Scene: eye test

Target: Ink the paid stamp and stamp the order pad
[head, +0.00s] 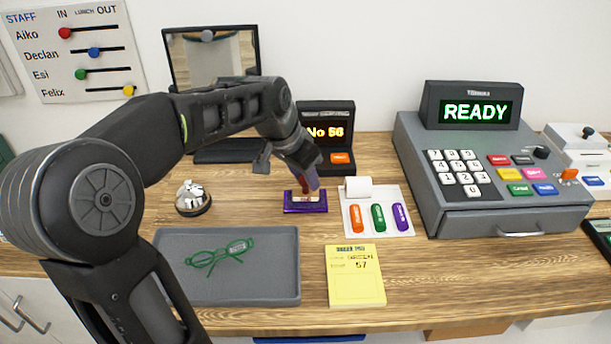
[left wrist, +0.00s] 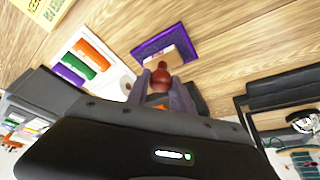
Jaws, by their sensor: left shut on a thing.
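My left gripper (head: 305,182) is shut on the stamp (left wrist: 160,78), which has a dark red knob handle and a light wooden block. In both views the stamp is over the purple ink pad (head: 291,208), with its block inside the pad's outline. I cannot tell whether its face touches the pad. The pad also shows in the left wrist view (left wrist: 185,43). The yellow order pad (head: 355,285) lies flat at the front, right of the tray, with printed text and the number 57. Its edge shows in the left wrist view (left wrist: 42,10). My right gripper is not in view.
A grey tray (head: 180,290) with green glasses (head: 220,253) lies left of the order pad. A bell (head: 193,199) stands behind it. A card with orange, green and purple pieces (head: 378,217) lies right of the ink pad. A cash register (head: 490,170) stands at the right.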

